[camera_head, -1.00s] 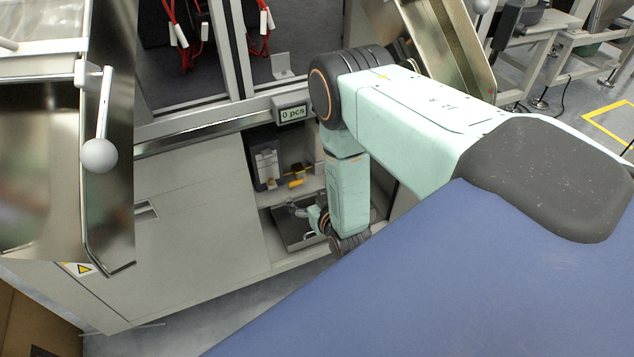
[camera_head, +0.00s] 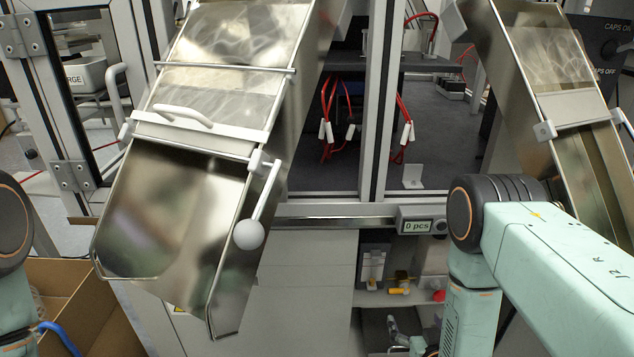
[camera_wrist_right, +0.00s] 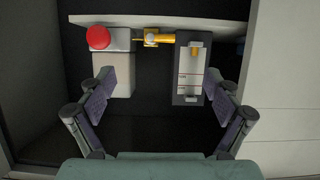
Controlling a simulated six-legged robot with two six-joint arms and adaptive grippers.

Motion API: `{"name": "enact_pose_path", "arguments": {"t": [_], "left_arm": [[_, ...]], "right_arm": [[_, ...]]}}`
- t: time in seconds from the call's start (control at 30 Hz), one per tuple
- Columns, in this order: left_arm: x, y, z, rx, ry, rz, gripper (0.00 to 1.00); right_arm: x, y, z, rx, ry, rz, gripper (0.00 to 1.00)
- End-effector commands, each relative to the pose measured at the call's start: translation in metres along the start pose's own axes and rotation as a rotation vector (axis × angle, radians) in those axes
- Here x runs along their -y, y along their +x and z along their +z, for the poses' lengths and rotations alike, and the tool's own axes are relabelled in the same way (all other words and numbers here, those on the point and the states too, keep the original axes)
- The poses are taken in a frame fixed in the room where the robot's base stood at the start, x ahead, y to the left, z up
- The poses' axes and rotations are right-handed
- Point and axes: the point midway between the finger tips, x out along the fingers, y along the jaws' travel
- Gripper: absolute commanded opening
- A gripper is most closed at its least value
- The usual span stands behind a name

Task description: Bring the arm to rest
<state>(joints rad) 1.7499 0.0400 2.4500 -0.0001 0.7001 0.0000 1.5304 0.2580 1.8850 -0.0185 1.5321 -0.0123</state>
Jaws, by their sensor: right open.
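My right arm (camera_head: 560,262) reaches in from the right in the head view, bent down at its elbow in front of the cabinet. My right gripper (camera_wrist_right: 158,80) is open in the right wrist view, its two fingers spread wide with nothing between them held. In the head view only a small part of it shows low down by the shelf opening, partly cut off by the frame's edge. My left gripper is out of view; only a link of my left arm (camera_head: 12,225) shows at the left edge.
A steel chute (camera_head: 170,220) with a white ball knob (camera_head: 249,234) hangs left; another chute (camera_head: 560,90) stands right. A counter (camera_head: 416,227) reads "0 pcs".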

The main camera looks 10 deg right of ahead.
Motion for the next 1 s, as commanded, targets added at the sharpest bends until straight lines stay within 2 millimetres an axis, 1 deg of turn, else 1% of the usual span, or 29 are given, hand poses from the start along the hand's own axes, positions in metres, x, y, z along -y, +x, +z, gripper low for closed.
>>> {"name": "enact_pose_path", "arguments": {"t": [0.17, 0.7, 0.9, 1.0], "left_arm": [[0.0, 0.0, 0.0, 0.0, 0.0, 0.0, 0.19], [0.0, 0.0, 0.0, 0.0, 0.0, 0.0, 0.19], [0.0, 0.0, 0.0, 0.0, 0.0, 0.0, 0.19], [0.0, 0.0, 0.0, 0.0, 0.0, 0.0, 0.19]], "right_arm": [[0.0, 0.009, 0.0, -0.002, 0.0, 0.0, 0.9], [0.0, 0.082, 0.001, -0.001, 0.0, -0.001, 0.9], [0.0, 0.105, 0.001, -0.001, -0.001, -0.001, 0.9], [0.0, 0.112, 0.001, 0.0, -0.001, 0.0, 0.9]]}}
